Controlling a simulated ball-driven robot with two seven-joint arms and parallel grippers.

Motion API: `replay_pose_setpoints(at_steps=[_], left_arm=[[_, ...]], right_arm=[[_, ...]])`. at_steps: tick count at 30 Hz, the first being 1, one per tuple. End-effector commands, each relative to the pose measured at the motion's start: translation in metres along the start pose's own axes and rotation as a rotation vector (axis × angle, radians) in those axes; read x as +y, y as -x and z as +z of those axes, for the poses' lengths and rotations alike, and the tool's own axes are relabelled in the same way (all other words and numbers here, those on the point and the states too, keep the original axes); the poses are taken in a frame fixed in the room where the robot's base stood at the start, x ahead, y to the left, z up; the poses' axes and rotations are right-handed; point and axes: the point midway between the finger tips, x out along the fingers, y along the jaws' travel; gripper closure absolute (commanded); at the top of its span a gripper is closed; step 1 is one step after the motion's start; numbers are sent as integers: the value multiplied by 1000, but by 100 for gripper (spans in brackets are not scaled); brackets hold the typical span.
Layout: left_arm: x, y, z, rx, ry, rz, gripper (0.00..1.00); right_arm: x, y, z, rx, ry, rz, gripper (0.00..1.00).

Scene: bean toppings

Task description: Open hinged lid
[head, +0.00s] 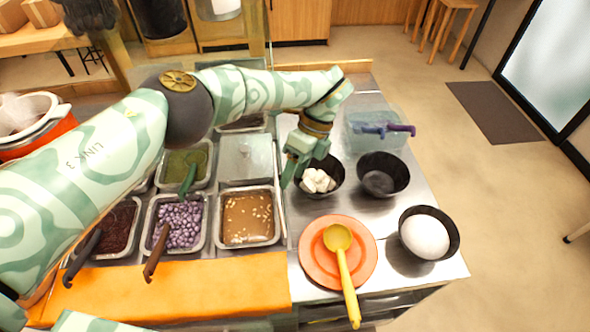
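A flat, shiny metal lid (247,158) covers one compartment in the middle of the topping counter, and it looks closed. Its hinge is too small to make out. My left arm reaches over the counter from the left. My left gripper (291,172) points down just right of the lid, close to its right edge. I cannot tell if it touches the lid, and the gap between its fingers is unclear. My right gripper is not in view.
Open trays hold purple beans (180,222), brown topping (249,217) and green topping (186,165). Right of the gripper stand a black bowl of white cubes (319,181) and an empty black bowl (381,178). A yellow ladle (341,250) lies on orange plates (312,270).

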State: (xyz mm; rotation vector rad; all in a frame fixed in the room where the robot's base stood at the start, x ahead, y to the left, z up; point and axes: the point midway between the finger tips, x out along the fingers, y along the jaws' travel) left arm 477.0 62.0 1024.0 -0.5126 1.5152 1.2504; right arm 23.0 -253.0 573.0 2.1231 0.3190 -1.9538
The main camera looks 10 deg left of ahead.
Motion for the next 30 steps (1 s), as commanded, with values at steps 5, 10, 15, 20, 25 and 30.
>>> replay_pose_setpoints(at_steps=[5, 10, 15, 20, 25, 30], left_arm=[[0, 5, 0, 0, 0, 0, 49], [-2, 34, -1, -1, 1, -4, 49], [-6, 75, 0, -4, 5, -3, 49], [-7, 97, 1, -7, 3, 8, 49], [-4, 113, 0, -3, 1, 4, 49], [-2, 120, 0, 0, -1, 0, 49]], right_arm=[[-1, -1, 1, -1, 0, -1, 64], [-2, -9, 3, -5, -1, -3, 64], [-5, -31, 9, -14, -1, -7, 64], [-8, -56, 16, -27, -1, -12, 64], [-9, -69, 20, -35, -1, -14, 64], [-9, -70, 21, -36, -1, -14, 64]])
